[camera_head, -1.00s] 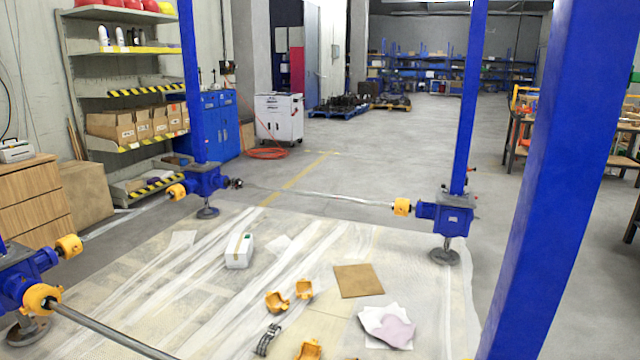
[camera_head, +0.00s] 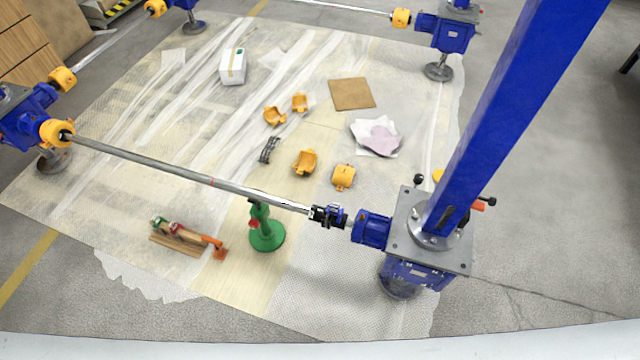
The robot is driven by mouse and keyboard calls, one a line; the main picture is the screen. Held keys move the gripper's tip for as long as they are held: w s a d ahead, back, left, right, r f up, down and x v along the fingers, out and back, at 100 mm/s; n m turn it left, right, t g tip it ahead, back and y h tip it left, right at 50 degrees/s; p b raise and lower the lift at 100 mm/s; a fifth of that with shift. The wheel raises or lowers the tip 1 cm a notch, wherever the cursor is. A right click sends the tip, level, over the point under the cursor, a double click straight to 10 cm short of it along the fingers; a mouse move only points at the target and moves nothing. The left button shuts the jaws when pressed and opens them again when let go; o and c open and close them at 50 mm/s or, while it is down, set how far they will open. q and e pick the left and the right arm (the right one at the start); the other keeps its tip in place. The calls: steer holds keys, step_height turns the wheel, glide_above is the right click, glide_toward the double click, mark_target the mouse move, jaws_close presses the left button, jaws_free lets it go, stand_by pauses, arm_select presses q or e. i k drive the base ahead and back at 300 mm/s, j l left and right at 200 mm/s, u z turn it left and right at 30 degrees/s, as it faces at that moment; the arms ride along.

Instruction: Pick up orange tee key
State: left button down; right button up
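An orange tool with a T-like end (camera_head: 216,246) lies on the floor sheet at the lower left of the head view. It looks like the orange tee key, but it is too small to be sure. It lies by a wooden board (camera_head: 176,244) that holds several tools with green and red parts. Its left end seems to rest at the board, and its right end is past the board's edge. Neither gripper is in view.
A long metal shaft (camera_head: 190,177) runs above the floor to the near blue screw jack (camera_head: 428,240). A green stand (camera_head: 266,232) stands under the shaft. A blue column (camera_head: 510,110) rises at right. Orange coupling covers (camera_head: 305,162) lie behind the shaft.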

mark_target(207, 239)
steer(key=u, duration=1.1)
